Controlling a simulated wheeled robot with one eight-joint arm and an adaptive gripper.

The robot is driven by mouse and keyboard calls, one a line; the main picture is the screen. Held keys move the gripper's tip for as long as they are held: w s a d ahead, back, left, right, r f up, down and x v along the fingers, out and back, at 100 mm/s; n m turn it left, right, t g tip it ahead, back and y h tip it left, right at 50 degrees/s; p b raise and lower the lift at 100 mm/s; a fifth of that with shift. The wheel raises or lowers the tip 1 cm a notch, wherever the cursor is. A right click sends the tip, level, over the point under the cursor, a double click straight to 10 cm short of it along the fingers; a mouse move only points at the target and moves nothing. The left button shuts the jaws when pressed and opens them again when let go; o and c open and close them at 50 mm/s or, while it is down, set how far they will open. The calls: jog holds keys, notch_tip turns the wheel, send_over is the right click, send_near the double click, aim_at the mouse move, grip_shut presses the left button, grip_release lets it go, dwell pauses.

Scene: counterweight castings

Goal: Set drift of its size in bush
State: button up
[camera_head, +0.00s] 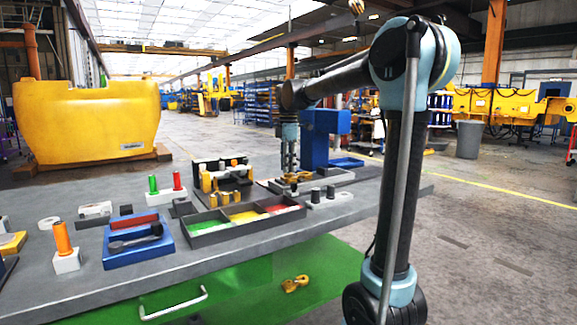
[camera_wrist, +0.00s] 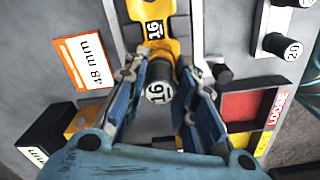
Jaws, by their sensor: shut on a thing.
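In the wrist view a dark cylindrical drift (camera_wrist: 158,72) with a white end marked 16 stands between my gripper's fingers (camera_wrist: 165,98). The gripper is shut on it. Just beyond it lies a yellow casting (camera_wrist: 181,22) with a black and white label reading 16. The drift's far end and the bush are hidden, so I cannot tell whether the drift is in the bush. In the head view my gripper (camera_head: 290,168) is low over the yellow casting (camera_head: 298,178) at the bench's far right; the drift is too small to tell there.
A three-compartment tray (camera_head: 247,231), yellow, green and red, lies left of the gripper. Dark pins (camera_head: 315,195) stand on a pale block to its right; one (camera_wrist: 276,44) shows an end marked like 20. A blue tray (camera_head: 170,245) and blue machine (camera_head: 322,140) are nearby.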

jog(key=shift+f, duration=0.45)
jog(key=o, duration=1.1)
jog(key=shift+o, duration=0.2)
jog(key=shift+r, duration=0.1)
